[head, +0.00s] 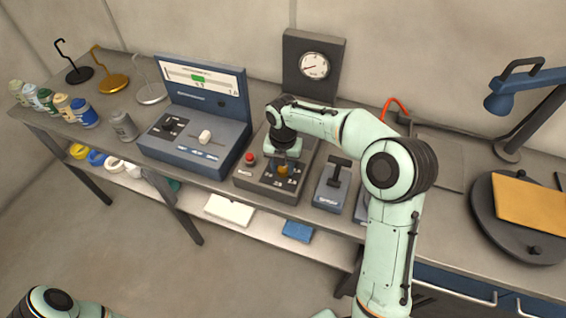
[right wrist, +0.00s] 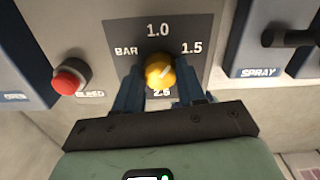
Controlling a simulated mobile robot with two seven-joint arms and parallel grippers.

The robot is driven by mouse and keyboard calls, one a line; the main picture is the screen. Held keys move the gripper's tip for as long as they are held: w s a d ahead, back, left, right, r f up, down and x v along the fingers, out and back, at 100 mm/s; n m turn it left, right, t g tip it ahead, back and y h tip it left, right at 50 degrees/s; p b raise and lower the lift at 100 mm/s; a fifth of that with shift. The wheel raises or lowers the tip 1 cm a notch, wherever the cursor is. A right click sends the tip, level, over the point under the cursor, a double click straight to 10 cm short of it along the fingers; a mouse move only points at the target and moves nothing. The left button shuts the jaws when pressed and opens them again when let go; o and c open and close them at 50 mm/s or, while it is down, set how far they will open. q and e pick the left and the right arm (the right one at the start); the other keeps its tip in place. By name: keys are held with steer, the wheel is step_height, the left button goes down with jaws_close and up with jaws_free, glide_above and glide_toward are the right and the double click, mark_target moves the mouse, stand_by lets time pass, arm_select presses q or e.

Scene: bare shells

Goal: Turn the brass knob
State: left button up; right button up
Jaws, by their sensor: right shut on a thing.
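The brass knob (right wrist: 160,72) is on a dark dial plate marked BAR, 1.0, 1.5 and 2.5 in the right wrist view.
A red button (right wrist: 70,76) is left of the knob. A round gauge (head: 315,66) stands behind the box. A blue-grey console (head: 190,147) is at left, and a SPRAY lever box (head: 333,186) close at right. A blue lamp (head: 520,90) and a turntable (head: 482,205) are farther right.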

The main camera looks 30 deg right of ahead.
steer(key=m, duration=0.4)
steer(key=shift+r+m+p, duration=0.1)
steer(key=shift+m+p, duration=0.2)
steer(key=shift+p, duration=0.05)
steer(key=m, duration=0.4)
steer(key=shift+m, duration=0.3)
steer(key=m, duration=1)
steer(key=shift+m, duration=0.4)
steer(key=m, duration=0.5)
steer(key=shift+m, duration=0.3)
steer(key=m, duration=1)
arm_select(q)
steer(key=shift+w+r, duration=0.4)
steer(key=shift+r, duration=0.05)
arm_select(e)
steer(key=m, duration=0.4)
steer(key=shift+m, duration=0.6)
